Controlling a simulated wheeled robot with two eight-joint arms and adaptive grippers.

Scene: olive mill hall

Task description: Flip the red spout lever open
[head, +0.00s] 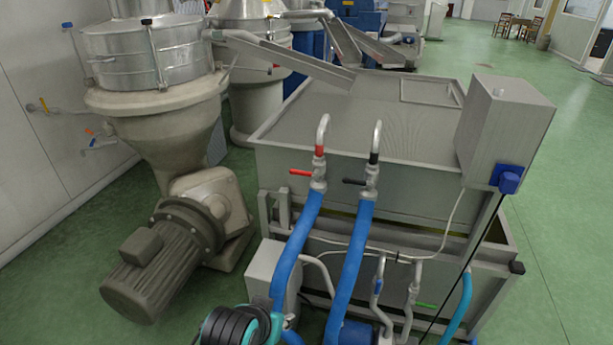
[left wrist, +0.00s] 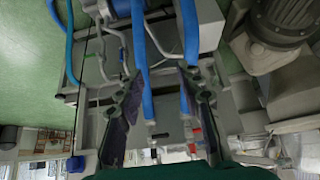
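The red lever (head: 301,172) sticks out to the left from a valve below the metal spout with a red band (head: 320,150), at the front of the grey steel tank. A small red patch in the left wrist view (left wrist: 197,133), beside a finger, looks like this lever. My left gripper (left wrist: 160,73) is open and empty, its two dark fingers wide apart, with blue hoses seen between them. In the head view only a black and teal part of my left arm shows at the bottom edge, well below the lever; the fingers are not clear there. My right gripper is out of view.
A similar spout with a black lever (head: 354,181) stands right of the red one. Blue hoses (head: 297,250) run down from both valves. A grey motor (head: 160,262) is at left, a grey control box (head: 504,125) at right. Green floor (head: 570,230) is clear at right.

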